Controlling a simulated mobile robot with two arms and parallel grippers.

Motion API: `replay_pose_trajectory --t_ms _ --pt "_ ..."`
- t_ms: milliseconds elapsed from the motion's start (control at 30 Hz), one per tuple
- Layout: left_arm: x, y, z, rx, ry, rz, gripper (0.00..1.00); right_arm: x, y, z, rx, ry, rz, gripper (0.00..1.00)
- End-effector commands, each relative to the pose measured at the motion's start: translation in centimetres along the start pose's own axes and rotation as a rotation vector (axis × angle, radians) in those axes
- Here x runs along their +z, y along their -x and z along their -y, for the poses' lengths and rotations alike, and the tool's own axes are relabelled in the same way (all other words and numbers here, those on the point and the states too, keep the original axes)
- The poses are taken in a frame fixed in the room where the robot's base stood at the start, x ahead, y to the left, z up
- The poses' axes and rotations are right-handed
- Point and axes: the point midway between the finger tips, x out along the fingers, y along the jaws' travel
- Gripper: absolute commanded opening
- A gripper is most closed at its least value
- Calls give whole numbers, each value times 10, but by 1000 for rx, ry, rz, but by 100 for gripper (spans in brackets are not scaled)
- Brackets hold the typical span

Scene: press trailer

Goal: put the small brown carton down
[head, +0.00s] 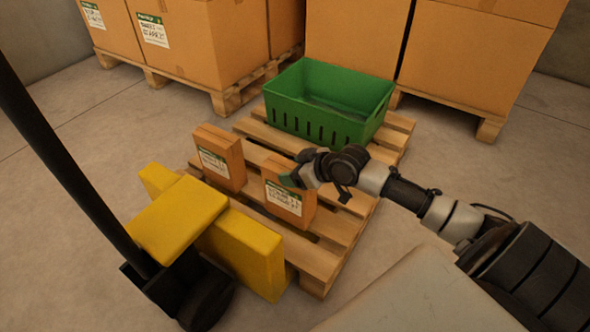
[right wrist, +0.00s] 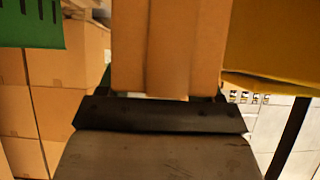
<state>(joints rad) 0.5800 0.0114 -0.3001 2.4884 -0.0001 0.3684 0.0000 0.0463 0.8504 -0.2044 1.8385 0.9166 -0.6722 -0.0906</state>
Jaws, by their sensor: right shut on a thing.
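A small brown carton (head: 289,196) with a white and green label is upright at the pallet (head: 333,225), on its near right part. My right gripper (head: 290,180) is at the upper part of this carton and shut on it. In the right wrist view the carton (right wrist: 170,45) fills the top middle, between the fingers. Whether its base touches the slats I cannot tell. A second small brown carton (head: 220,158) with a similar label stands upright on the pallet to the left, a short gap away. My left gripper is not in view.
A green crate (head: 327,104) stands on the far part of the pallet. A yellow pallet jack (head: 180,215) with a black handle stands at the near left. Large cartons (head: 215,45) on pallets line the back. Bare slats lie between the crate and the small cartons.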

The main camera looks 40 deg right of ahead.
Motion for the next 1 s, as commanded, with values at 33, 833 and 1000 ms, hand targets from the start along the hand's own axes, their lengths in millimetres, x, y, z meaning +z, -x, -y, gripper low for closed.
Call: replay_pose_trajectory --t_ms 33,833,1000 --pt "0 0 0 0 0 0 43 -4 1 0 1 2 -9 0" --pt "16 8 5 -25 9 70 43 -3 39 0 0 3 5 91" --pt "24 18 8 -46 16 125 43 -3 70 0 -1 1 6 91"
